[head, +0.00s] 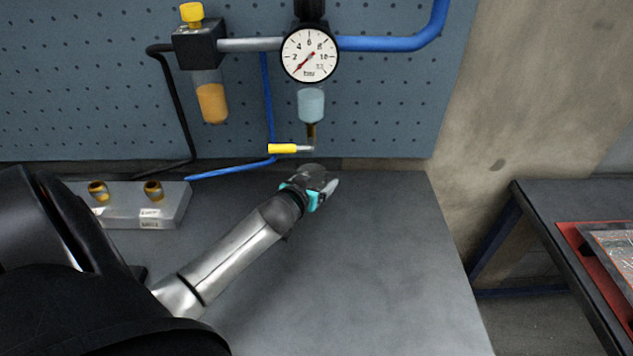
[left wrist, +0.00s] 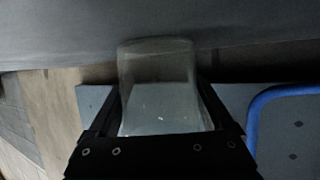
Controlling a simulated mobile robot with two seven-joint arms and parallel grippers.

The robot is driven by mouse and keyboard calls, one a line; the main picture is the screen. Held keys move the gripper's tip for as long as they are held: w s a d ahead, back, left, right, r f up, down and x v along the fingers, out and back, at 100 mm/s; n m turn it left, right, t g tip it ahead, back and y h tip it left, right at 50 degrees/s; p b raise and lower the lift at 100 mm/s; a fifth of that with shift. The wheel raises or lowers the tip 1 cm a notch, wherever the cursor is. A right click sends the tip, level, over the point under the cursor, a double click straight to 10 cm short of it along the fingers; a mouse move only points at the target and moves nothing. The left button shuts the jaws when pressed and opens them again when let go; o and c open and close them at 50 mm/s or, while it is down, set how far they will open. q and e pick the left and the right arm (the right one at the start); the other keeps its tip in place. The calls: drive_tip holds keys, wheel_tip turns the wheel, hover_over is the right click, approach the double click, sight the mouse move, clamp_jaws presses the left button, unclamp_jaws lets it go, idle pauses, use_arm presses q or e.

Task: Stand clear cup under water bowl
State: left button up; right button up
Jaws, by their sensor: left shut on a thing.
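The water bowl (head: 311,105) is a pale blue, see-through bowl hanging below the round pressure gauge, with a brass drain under it. My left gripper (head: 325,188) is low over the bench, below and slightly right of the drain. It is shut on the clear cup (left wrist: 158,85), which shows between the two dark fingers (left wrist: 160,115) in the left wrist view. In the head view the gripper mostly hides the cup. I cannot tell whether the cup touches the bench. My right gripper is not in view.
A yellow-handled drain lever (head: 282,148) sticks out left under the bowl. An amber bowl (head: 211,102) hangs further left on the blue pegboard (head: 390,110). A clear box with brass fittings (head: 165,205) stands at the bench's left. The bench (head: 380,270) right of my arm is clear.

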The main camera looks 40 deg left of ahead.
use_arm(q)
drive_tip(key=o, duration=1.2)
drive_tip(key=shift+f, duration=0.1)
drive_tip(key=shift+o, duration=0.2)
drive_tip(key=shift+s+d+r, duration=0.1)
drive_tip(key=shift+s+r, duration=0.1)
drive_tip(key=shift+r, duration=0.05)
drive_tip(key=p+v, duration=0.2)
drive_tip(key=v, duration=0.9)
drive_tip(key=shift+s+r+p, duration=0.1)
drive_tip(key=shift+s+p, duration=0.2)
